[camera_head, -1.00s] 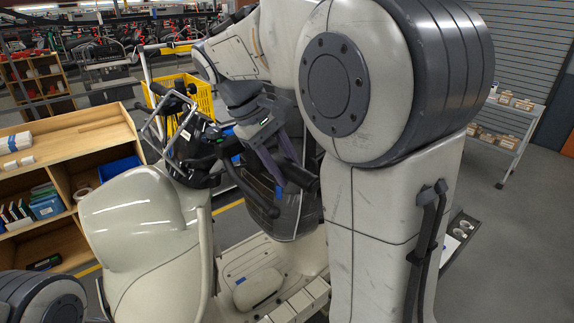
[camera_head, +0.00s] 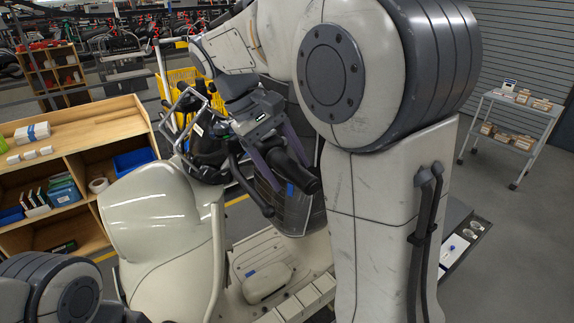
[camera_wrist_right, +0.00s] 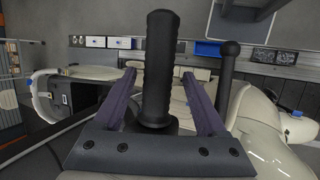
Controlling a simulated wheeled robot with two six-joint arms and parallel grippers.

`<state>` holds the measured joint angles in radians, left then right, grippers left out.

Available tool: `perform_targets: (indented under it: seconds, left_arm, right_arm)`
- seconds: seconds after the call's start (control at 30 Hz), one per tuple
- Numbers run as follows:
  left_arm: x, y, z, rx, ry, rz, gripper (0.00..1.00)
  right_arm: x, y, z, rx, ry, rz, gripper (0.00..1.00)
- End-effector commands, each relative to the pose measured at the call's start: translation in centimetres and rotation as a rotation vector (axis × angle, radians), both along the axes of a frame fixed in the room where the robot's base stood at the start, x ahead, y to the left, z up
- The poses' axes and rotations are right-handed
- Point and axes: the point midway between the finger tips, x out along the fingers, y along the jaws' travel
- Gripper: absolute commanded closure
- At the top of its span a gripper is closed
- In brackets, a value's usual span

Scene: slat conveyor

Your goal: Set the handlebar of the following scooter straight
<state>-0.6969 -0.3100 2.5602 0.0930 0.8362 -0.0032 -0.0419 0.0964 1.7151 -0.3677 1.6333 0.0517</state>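In the right wrist view the grip (camera_wrist_right: 160,65) stands between the open fingers, with a gap on each side. A ball-ended lever (camera_wrist_right: 228,75) is outside the right finger. My left gripper is out of view.
A wooden shelf (camera_head: 85,133) with boxes and blue bins stands at the left. A yellow basket (camera_head: 178,83) is behind the handlebar. A grey cart (camera_head: 545,117) stands at the far right, with open floor before it. My right arm hides much of the centre.

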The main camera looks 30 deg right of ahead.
Motion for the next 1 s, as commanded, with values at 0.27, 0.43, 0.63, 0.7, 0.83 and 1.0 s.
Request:
perform_targets:
  seconds: [0.27,0.43,0.63,0.7,0.83,1.0]
  left_arm:
    - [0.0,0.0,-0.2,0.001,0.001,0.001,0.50]
    - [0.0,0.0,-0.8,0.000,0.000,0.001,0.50]
    - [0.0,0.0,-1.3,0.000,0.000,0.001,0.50]
    - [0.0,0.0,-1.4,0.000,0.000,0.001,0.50]
    - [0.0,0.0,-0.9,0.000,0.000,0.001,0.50]
    - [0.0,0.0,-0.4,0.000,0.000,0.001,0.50]
  right_arm:
    - [0.2,0.0,0.2,-0.002,-0.001,0.000,0.26]
    - [0.8,0.8,1.9,-0.001,-0.004,0.000,0.26]
    - [1.7,2.1,5.0,-0.001,-0.005,0.002,0.26]
    - [2.0,2.5,5.9,-0.002,-0.003,0.002,0.26]
    - [2.4,3.1,7.8,-0.001,-0.001,0.001,0.26]
    - [2.8,3.7,9.1,-0.001,-0.001,0.002,0.26]
